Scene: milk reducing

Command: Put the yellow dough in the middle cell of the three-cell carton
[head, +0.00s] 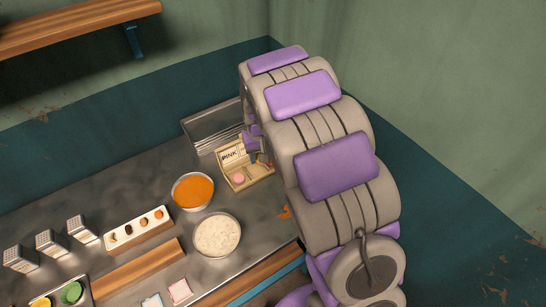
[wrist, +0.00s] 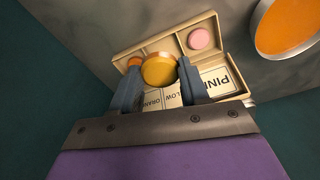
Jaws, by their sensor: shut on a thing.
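The three-cell carton (wrist: 215,47) is tan, with its cells in a row and lid flaps lettered ORANGE, ...LOW and PINK. A pink dough piece (wrist: 199,38) lies in the right cell in the wrist view, and an orange piece (wrist: 134,62) shows in the left cell. My gripper (wrist: 158,67) is shut on the yellow dough (wrist: 159,70), which lines up with the middle cell and covers most of it. Its exact height over the cell floor cannot be told. In the head view, my gripper (head: 253,143) is over the carton (head: 258,175), and my arm hides part of it.
An orange-filled bowl (head: 193,190) stands left of the carton in the head view, with a bowl of white contents (head: 217,235) nearer. A metal tray (head: 213,125) lies behind the carton. A small rack (head: 139,230) and graters (head: 51,242) stand farther left.

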